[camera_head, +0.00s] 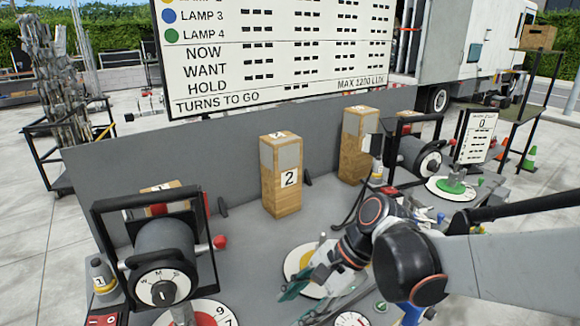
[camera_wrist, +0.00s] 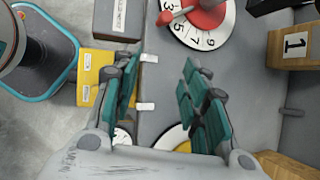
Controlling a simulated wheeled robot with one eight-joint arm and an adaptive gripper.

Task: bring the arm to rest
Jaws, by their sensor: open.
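My gripper (camera_head: 306,284) is at the front middle of the grey bench in the head view, at the end of my arm, which reaches in from the right. It is low over the bench beside a white and yellow dial (camera_head: 300,262), partly covering it. A dial with a red knob (camera_wrist: 207,18) lies beyond the fingertips. I cannot tell the exact height above the bench.
A lamp (camera_head: 165,262) stands at left. A wooden block marked 2 (camera_head: 281,190) stands behind the gripper. Another lamp (camera_head: 418,155) and a green dial (camera_head: 452,188) are at right. A large sign (camera_head: 278,60) rises behind. A yellow box (camera_wrist: 92,72) is left of the fingers.

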